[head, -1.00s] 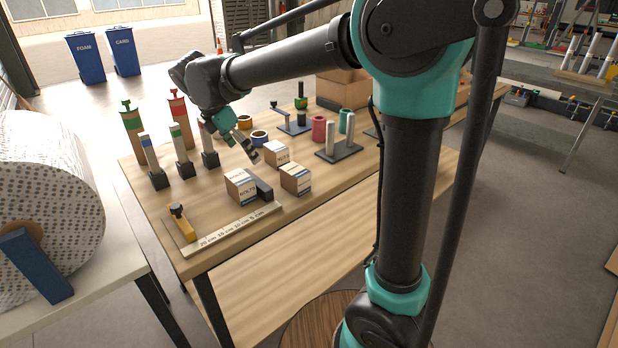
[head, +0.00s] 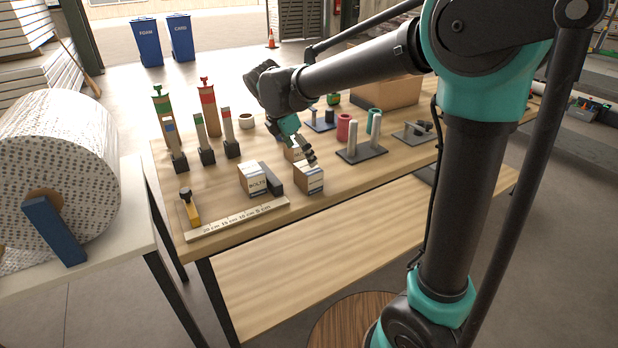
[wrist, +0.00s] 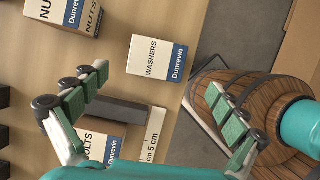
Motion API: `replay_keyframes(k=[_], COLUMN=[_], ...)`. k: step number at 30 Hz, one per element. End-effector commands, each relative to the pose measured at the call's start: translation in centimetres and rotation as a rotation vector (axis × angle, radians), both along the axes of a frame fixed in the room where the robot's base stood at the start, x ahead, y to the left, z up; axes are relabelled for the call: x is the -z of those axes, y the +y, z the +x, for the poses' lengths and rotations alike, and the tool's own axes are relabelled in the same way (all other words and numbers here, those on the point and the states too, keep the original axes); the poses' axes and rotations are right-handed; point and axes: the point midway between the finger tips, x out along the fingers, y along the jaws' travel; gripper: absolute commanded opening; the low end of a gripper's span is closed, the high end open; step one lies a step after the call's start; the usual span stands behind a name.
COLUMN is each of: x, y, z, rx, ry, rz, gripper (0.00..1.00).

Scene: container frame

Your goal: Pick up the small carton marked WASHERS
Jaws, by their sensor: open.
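The WASHERS carton (wrist: 152,58), white-topped with a blue Dunrevin band, lies in the wrist view just ahead of my gripper (wrist: 157,82), roughly between the lines of its two fingers. In the head view the carton (head: 308,180) stands near the table's front edge. My gripper (head: 306,153) is open and empty, tilted down above and behind the carton's top. Whether a fingertip touches it I cannot tell. The NUTS carton (wrist: 72,14) is at the wrist view's upper left, partly hidden behind my gripper in the head view. The BOLTS carton (head: 252,181) stands to the left.
A dark block (head: 271,179) sits beside the BOLTS carton. A ruler strip (head: 235,219) and a yellow-handled tool (head: 190,207) lie at the front left. A grey stand with two posts (head: 362,155) is right of the WASHERS carton. Bare tabletop lies between them.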

Motion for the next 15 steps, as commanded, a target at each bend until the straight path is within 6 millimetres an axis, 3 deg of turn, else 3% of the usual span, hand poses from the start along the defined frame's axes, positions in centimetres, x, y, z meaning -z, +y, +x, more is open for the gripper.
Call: replay_keyframes(k=[4,15], x=[2.2,5.2], y=[-0.8,-1.3], z=[0.6,1.4], rx=[0.002,0.000], ry=[0.000,0.001], rz=[0.000,-0.001], gripper=[0.97,0.97])
